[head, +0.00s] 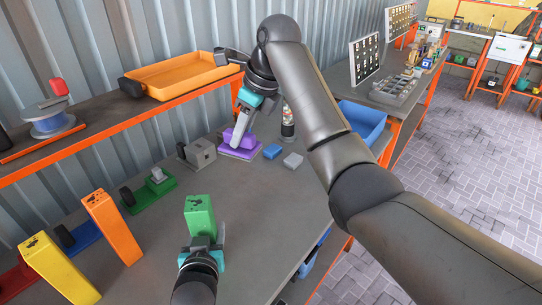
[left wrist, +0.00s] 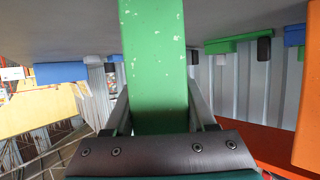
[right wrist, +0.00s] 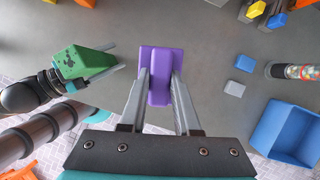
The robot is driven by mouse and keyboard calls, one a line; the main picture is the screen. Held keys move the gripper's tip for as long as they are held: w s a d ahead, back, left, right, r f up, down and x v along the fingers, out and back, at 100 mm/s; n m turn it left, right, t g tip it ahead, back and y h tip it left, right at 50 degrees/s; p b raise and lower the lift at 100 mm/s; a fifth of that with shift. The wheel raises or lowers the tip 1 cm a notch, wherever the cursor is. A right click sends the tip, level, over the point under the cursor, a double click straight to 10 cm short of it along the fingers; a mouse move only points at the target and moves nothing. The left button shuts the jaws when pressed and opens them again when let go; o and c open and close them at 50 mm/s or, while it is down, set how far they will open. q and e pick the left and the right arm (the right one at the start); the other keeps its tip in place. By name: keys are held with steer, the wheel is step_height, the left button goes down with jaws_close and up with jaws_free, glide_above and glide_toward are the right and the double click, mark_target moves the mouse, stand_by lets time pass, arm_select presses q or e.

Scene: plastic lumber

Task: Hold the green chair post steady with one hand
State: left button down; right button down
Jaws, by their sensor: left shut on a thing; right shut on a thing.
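The green post (head: 200,218) is near the front of the table, roughly upright. My left gripper (head: 206,243) is shut on it. In the left wrist view the green post (left wrist: 155,65) runs between the two fingers. I cannot tell whether its lower end touches the table. My right gripper (head: 243,130) points down at the back of the table and is shut on a purple piece (head: 240,146). In the right wrist view the purple piece (right wrist: 160,70) sits between the fingers, and the green post (right wrist: 86,62) is to the left.
An orange post (head: 111,228) and a yellow post (head: 57,268) stand at left. A green base (head: 148,194), a grey block (head: 201,154), blue and light-grey pieces (head: 293,160), and a blue bin (head: 362,122) are around. An orange tray (head: 185,76) lies on the shelf.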

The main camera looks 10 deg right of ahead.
steer(key=s+a+r+n+g, duration=0.1)
steer(key=s+a+r+n, duration=0.2)
steer(key=s, duration=0.3)
steer(key=s+a+r+n+g, duration=0.1)
steer(key=s+a+r+n, duration=0.25)
steer(key=s, duration=0.35)
steer(key=shift+m+y, duration=0.3)
steer(key=shift+m, duration=0.15)
steer(key=shift+w+f, duration=0.2)
steer(key=shift+f, duration=4.05)
steer(key=shift+a+f, duration=0.2)
steer(key=shift+a, duration=1.8)
steer(key=shift+d, duration=1.95)
step_height(320, 180, up, 8)
steer(key=shift+r, duration=0.15)
steer(key=shift+w, duration=0.1)
